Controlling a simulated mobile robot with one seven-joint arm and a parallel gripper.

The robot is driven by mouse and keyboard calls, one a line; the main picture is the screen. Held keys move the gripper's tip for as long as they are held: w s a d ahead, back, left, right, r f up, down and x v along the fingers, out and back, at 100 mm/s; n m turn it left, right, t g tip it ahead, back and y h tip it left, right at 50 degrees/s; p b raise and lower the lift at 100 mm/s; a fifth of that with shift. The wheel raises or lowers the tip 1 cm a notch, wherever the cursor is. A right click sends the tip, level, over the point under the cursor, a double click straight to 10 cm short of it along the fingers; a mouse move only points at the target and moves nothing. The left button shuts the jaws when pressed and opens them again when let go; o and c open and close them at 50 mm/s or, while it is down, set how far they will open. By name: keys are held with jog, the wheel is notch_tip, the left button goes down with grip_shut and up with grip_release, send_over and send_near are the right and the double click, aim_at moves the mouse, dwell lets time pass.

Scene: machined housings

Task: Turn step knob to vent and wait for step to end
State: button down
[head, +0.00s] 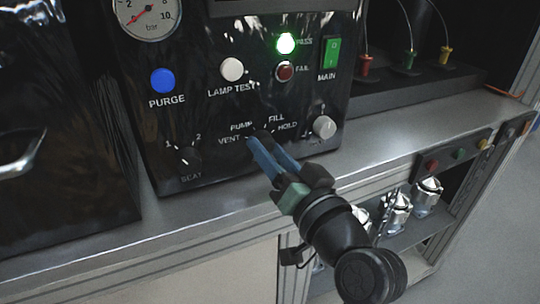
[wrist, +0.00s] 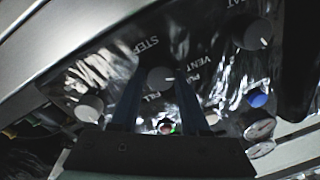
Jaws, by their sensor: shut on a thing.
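The step knob (wrist: 160,77) is a small grey round knob on the black panel, ringed by the words VENT, PUMP, FILL and HOLD. In the wrist view it sits between the two fingertips of my gripper (wrist: 158,88), with a pale mark on its right side, toward the VENT and PUMP lettering. In the head view my gripper (head: 262,143) reaches the panel from the lower right, with blue fingers shut on the knob and mostly hiding it. The pass lamp (head: 286,43) glows green; the fail lamp (head: 285,71) is dark red and looks unlit.
The seat knob (head: 188,158) is left of my gripper, and a white knob (head: 324,127) is close on its right. Above are the blue purge button (head: 162,81), white lamp test button (head: 232,69), green main switch (head: 332,52) and gauge (head: 148,18). The bench top (head: 215,207) is clear in front.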

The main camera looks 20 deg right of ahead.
dwell(0.4)
jog(key=shift+c, duration=2)
grip_release()
jog(key=s+d+b, duration=0.1)
jog(key=s, duration=1.2)
jog(key=shift+f, duration=0.35)
jog(key=shift+w, duration=0.1)
